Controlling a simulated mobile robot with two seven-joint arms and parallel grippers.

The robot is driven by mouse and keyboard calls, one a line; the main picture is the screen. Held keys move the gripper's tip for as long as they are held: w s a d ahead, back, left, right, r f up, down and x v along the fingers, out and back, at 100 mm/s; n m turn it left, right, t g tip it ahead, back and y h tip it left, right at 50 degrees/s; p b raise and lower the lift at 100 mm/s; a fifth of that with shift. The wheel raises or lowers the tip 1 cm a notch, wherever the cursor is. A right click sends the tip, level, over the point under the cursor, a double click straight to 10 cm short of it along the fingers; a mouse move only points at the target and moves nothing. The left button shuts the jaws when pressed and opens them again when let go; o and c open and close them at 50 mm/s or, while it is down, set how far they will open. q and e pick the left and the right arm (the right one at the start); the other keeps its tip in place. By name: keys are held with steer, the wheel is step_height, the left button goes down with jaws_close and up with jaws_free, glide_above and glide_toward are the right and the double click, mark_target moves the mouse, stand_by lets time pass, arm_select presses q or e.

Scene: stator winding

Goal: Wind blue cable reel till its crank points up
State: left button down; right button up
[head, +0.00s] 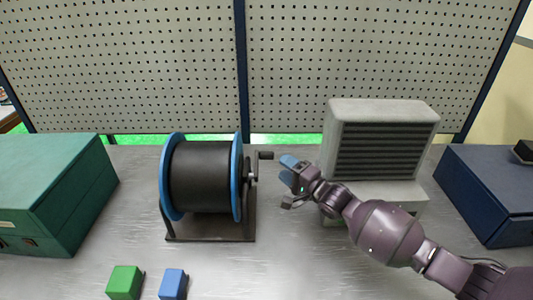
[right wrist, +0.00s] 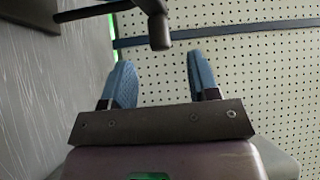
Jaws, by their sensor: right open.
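The blue cable reel (head: 203,177) has blue flanges and a black drum, and stands on a dark frame left of centre on the bench. Its crank (head: 265,155) is on the right side; the crank arm runs upward from the hub and the handle sticks out to the right. My right gripper (head: 289,162) is open and empty, just right of the handle and apart from it. In the right wrist view the crank handle (right wrist: 159,31) lies ahead of the two blue fingers (right wrist: 161,82), roughly between them. My left gripper is not in view.
A grey louvred unit (head: 378,150) stands behind my right arm. A green case (head: 50,190) is at left, a dark blue case (head: 490,190) at right. A green cube (head: 124,282) and a blue cube (head: 173,284) lie in front. A pegboard (head: 370,60) closes off the back.

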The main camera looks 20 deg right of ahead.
mark_target(266, 155)
steer(key=x, duration=0.8)
steer(key=shift+w, duration=0.15)
steer(key=shift+f, duration=0.1)
jaws_close()
